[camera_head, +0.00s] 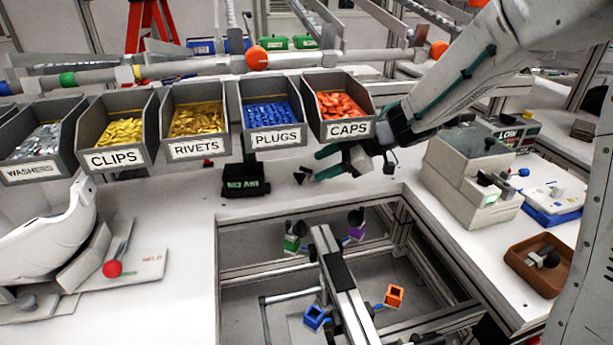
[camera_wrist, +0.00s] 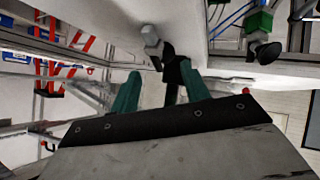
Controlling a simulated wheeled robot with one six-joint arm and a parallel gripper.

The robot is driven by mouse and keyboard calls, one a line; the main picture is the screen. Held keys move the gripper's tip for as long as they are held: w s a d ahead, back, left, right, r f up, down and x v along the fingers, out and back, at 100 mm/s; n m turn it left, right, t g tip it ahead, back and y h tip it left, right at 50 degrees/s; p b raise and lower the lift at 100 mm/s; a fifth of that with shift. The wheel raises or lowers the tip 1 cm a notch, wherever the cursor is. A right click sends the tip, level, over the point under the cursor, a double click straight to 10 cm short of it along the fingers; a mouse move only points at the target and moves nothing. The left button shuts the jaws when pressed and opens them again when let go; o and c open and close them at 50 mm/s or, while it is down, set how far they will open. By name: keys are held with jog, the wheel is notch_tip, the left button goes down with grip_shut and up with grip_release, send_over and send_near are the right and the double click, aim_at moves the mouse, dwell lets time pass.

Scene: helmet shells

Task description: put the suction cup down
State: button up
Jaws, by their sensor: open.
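My gripper (camera_head: 320,164) is low over the white bench, in front of the caps bin, with its green fingers spread apart. In the wrist view my open gripper (camera_wrist: 158,88) shows a suction cup (camera_wrist: 152,38) with a light grey body and a dark cup. It is just past and between the fingertips, and no finger visibly grips it. Whether it rests fully on the bench cannot be told. A small dark item (camera_head: 303,176) lies on the bench left of the fingertips in the head view; I cannot tell if it is the same cup.
Behind are bins of plugs (camera_head: 272,138) and caps (camera_head: 347,129). A black "NO AIR" box (camera_head: 244,184) stands left of the gripper. An open metal frame (camera_head: 222,252) with coloured sockets is in front. A brown tray (camera_head: 518,262) holds another cup at right.

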aim_at(307, 171)
jog(key=shift+x, duration=2)
grip_shut()
jog(key=shift+r, duration=0.15)
